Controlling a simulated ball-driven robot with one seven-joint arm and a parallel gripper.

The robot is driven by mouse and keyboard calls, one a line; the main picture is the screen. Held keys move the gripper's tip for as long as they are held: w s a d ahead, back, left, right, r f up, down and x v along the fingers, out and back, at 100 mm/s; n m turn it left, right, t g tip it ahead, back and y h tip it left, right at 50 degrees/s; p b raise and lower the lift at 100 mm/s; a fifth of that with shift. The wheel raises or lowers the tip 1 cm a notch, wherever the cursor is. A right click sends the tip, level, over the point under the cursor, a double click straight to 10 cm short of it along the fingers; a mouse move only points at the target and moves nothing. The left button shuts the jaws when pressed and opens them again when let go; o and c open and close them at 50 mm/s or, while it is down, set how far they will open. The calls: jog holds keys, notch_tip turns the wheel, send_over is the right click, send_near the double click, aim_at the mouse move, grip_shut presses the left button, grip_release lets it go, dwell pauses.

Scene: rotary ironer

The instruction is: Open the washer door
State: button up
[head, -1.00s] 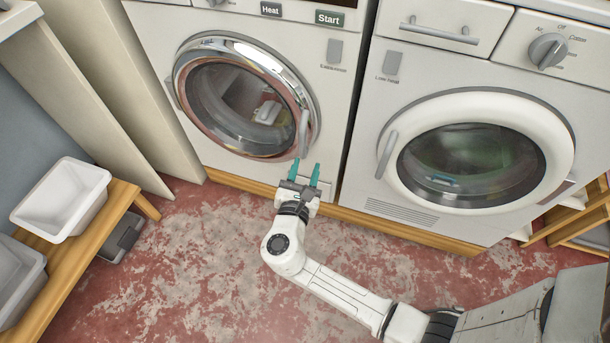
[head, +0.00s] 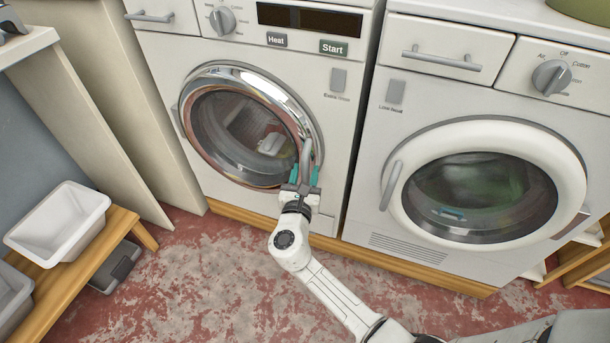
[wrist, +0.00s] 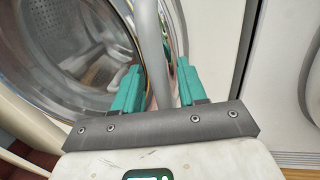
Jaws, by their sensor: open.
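The left machine with the chrome-ringed round door (head: 245,125) stands in front of me, its door looking closed. Its curved grey handle (head: 306,158) is on the right side of the door ring. My gripper (head: 304,177) is at the lower end of this handle, its teal fingers open. In the wrist view, the handle (wrist: 151,60) passes between the two fingers of my gripper (wrist: 157,85), with gaps visible on both sides. The left finger is in front of the door glass (wrist: 75,50). I cannot tell whether either finger touches the handle.
A second machine with a white-ringed door (head: 485,185) stands close on the right. A wooden bench (head: 125,222) with a white bin (head: 58,222) is at the left. The red, worn floor (head: 190,290) between them is clear apart from my arm.

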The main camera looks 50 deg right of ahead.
jog(key=shift+d, duration=0.1)
jog(key=shift+c, duration=0.3)
grip_shut()
